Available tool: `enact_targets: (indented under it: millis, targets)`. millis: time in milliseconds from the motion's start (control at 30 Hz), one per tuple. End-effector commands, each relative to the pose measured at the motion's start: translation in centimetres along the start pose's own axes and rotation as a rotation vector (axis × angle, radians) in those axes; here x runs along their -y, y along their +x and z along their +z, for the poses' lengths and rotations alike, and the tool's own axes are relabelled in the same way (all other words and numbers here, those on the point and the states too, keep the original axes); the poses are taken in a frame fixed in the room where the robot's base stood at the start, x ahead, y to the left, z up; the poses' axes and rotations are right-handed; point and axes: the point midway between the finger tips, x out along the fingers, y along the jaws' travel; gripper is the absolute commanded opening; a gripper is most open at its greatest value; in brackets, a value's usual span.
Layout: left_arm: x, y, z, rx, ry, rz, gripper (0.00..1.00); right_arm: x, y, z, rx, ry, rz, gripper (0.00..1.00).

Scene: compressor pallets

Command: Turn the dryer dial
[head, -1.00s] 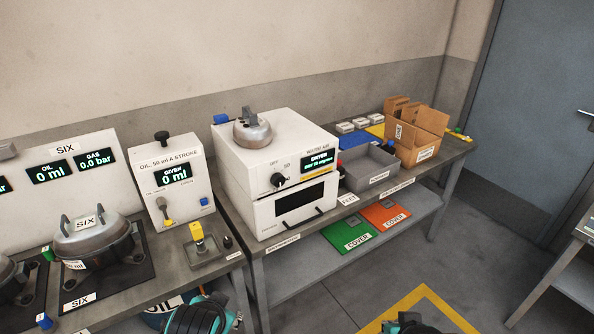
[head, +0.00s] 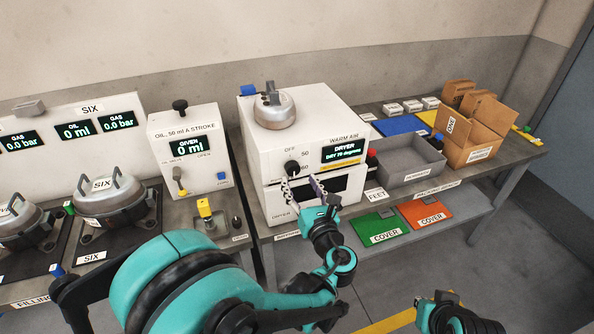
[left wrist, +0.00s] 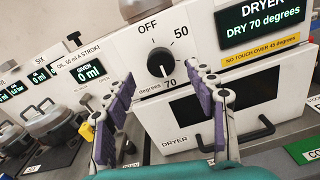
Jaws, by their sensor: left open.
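The dryer (head: 262,138) is a white box with a dark window and a display reading DRY 70 degrees. Its black dial (head: 292,167) is on the front, with OFF, 50 and 70 around it. In the left wrist view the dial (left wrist: 161,62) shows clearly, and its pale mark seems to point down towards 70. My left gripper (head: 301,186) is open just in front of the dryer. In the left wrist view its purple-padded fingers (left wrist: 161,74) stand apart, below and either side of the dial; contact cannot be told. My right gripper is not clearly visible.
A metal pot (head: 274,110) sits on the dryer. The oil unit (head: 193,150) stands to its left. A grey tray (head: 411,160) and a cardboard box (head: 470,146) are to its right. Below the dial are the dryer's window and handle (left wrist: 266,133). Green and orange covers lie on the lower shelf.

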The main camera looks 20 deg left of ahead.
Motion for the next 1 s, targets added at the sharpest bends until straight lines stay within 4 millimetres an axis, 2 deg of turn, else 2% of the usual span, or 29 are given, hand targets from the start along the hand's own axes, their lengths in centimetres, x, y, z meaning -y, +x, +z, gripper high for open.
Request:
enact_targets:
  millis: [100,300,667,867,1000]
  targets:
    - [-0.1,2.2,-0.2,-0.002,-0.002,0.004,0.56,0.0,0.5,0.3,0.0,0.0,0.0,0.0]
    - [0.0,4.8,-0.1,-0.002,-0.003,0.002,0.56,0.0,0.8,0.6,0.0,0.0,0.0,0.0]
    - [0.0,5.5,0.0,-0.002,-0.004,0.0,0.56,0.0,0.9,0.6,0.0,0.0,0.0,0.0]
    - [0.0,5.5,0.0,-0.002,-0.004,0.0,0.06,0.0,0.9,0.6,0.0,0.0,0.0,0.0]
    - [0.0,5.4,0.0,-0.002,-0.005,0.0,0.06,0.0,0.9,0.6,0.0,0.0,0.0,0.0]
